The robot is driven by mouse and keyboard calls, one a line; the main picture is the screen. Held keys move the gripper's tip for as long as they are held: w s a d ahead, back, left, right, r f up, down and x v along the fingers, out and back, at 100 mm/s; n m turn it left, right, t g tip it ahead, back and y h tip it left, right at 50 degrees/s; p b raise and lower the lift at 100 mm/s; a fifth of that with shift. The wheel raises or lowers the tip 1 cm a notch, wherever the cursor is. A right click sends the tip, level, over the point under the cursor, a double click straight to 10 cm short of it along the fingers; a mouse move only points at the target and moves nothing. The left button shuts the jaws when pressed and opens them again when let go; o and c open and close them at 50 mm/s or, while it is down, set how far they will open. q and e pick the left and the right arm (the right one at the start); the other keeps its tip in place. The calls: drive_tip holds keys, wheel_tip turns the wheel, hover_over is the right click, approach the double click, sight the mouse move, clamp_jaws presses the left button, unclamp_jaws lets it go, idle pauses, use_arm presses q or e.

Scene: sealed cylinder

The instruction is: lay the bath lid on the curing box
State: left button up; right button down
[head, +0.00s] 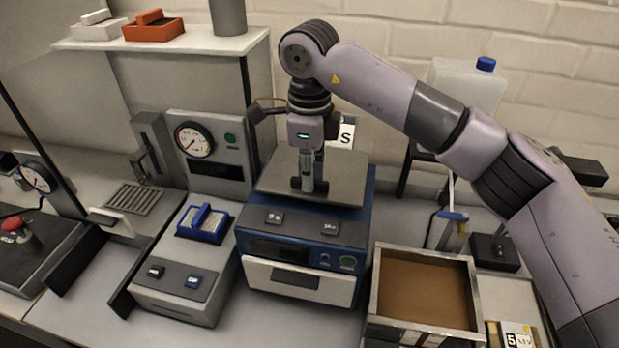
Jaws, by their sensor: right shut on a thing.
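The bath lid (343,186) is a flat grey plate in the head view. It lies level over the top of the blue box (368,215), which I take to be the curing box. I cannot tell whether the lid rests on the box or is held just above it. My right gripper (309,184) points straight down at the lid's middle and is shut on it; its fingers hide the gripped part. The open bath (472,290), a metal-walled tray with a brown inside, stands to the right of the box. My left gripper is not in view.
A grey device with a gauge (195,140) and a blue-handled piece (205,222) stands left of the box. A white canister (468,85) is at the back right. A shelf (165,42) juts out at upper left. My right arm spans the right side.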

drive_tip(key=shift+f, duration=0.7)
drive_tip(key=shift+w+f, duration=0.1)
drive_tip(key=shift+f, duration=0.25)
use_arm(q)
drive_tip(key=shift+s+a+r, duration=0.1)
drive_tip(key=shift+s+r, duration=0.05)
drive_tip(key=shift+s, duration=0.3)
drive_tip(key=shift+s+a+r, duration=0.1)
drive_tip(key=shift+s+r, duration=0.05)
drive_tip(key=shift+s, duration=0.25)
use_arm(e)
drive_tip(key=c, duration=2)
unclamp_jaws()
drive_tip(key=shift+c, duration=0.2)
drive_tip(key=o, duration=0.4)
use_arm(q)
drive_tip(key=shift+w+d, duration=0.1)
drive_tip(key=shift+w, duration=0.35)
